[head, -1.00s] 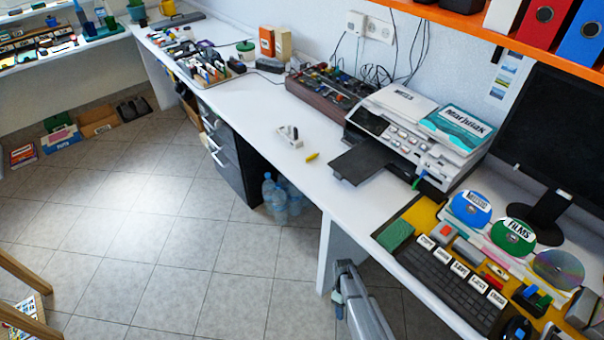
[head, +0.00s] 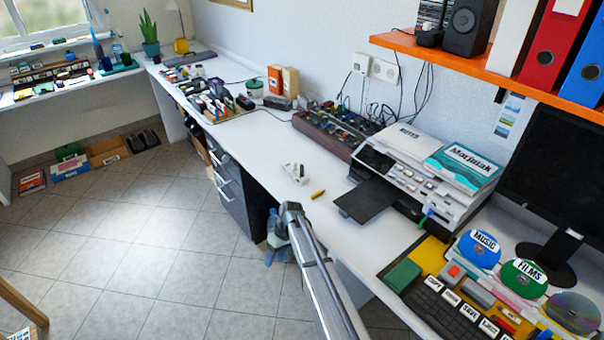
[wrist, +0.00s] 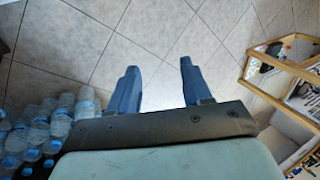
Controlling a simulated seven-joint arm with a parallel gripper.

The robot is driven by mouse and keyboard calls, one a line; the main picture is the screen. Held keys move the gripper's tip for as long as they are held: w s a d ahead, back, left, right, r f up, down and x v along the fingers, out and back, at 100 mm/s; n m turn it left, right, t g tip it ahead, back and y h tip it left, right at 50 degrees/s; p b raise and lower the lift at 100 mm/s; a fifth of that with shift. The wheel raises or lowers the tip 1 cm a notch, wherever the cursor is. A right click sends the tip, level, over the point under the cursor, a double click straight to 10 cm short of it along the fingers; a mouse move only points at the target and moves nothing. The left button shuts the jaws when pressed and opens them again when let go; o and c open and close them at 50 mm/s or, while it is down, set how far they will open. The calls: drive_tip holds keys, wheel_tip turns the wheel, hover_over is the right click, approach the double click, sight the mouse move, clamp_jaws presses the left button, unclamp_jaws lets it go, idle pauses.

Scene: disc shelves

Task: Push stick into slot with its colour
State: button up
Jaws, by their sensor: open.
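A small yellow stick-like piece (head: 318,195) lies on the white desk in the head view. Just behind it is a small white block (head: 296,173) with dark marks; I cannot tell whether these are slots. My arm is in front of the desk edge in the head view, apart from the yellow piece. No coloured slot can be made out for certain.
The printer (head: 405,170) with its dark tray (head: 368,200) stands right of the yellow piece. A keyboard (head: 455,312) and discs are at right. Water bottles (wrist: 45,125) stand on the floor beside my gripper. The desk left of the white block is mostly clear.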

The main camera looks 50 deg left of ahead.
drive_tip(key=w+a+r, duration=0.2)
drive_tip(key=a+r, duration=0.4)
drive_tip(key=r, duration=0.4)
wheel_tip(320, 180, up, 24)
drive_tip(key=n+t, duration=0.5)
drive_tip(key=n, duration=1.2)
hover_over(302, 165)
drive_tip(key=f, duration=0.8)
drive_tip(key=shift+w+a, duration=0.2)
drive_tip(key=shift+a, duration=0.1)
drive_tip(key=shift+s+d+f, duration=0.1)
drive_tip(key=shift+d+f, duration=0.05)
drive_tip(key=shift+f, duration=1.15)
drive_tip(key=shift+s+d+f, duration=0.1)
drive_tip(key=shift+f, duration=1.2)
drive_tip(key=shift+c, duration=0.2)
clamp_jaws()
